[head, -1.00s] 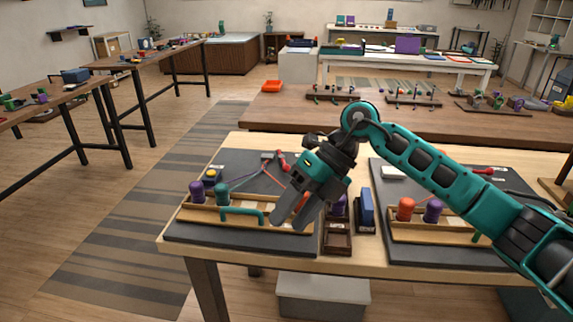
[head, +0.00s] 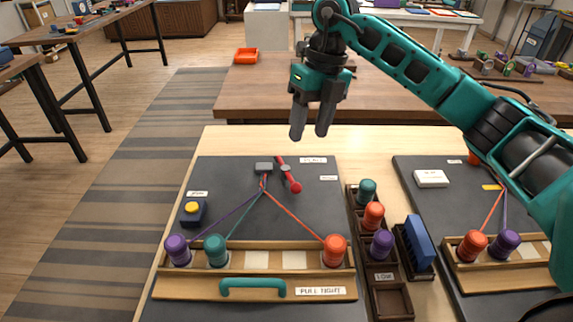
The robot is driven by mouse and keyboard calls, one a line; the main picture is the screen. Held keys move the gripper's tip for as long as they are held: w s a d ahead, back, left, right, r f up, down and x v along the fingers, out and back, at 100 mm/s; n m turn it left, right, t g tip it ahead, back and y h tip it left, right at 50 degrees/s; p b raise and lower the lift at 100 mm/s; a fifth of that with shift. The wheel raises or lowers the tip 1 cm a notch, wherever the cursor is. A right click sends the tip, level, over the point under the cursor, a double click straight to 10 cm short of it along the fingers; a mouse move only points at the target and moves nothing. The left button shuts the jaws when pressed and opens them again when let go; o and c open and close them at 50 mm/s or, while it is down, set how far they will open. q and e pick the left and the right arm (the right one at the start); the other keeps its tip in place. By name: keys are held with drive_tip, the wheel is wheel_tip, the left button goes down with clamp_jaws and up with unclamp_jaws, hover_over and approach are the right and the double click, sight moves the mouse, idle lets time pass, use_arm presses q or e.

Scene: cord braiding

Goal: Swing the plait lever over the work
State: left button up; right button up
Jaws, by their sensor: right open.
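The plait lever is a red bar with a round red knob (head: 295,187), on the dark work board (head: 330,215) by a label at the back. It points toward the front right, beside the grey clamp (head: 264,166). Purple, teal and orange cords (head: 291,216) fan out from the clamp to a purple bobbin (head: 177,250), a teal bobbin (head: 216,250) and an orange bobbin (head: 335,251) on the wooden rail. My right gripper (head: 309,134) is open and empty, pointing down above the back of the board, apart from the lever. My left gripper is out of view.
A teal handle (head: 253,288) sits at the rail's front, and a yellow button (head: 192,208) at left. A bobbin rack (head: 392,298) and a blue block (head: 419,243) stand to the right, before a second board (head: 433,215). Bare table (head: 245,140) lies behind the board.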

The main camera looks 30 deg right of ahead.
sight(287, 173)
drive_tip(key=f, duration=0.4)
drive_tip(key=a+f, duration=0.1)
drive_tip(key=f, duration=0.3)
drive_tip(key=a+f+b, duration=0.1)
drive_tip(key=f, duration=0.3)
drive_tip(key=shift+s+a+f, duration=0.2)
drive_tip(key=shift+s+f, duration=0.05)
clamp_jaws()
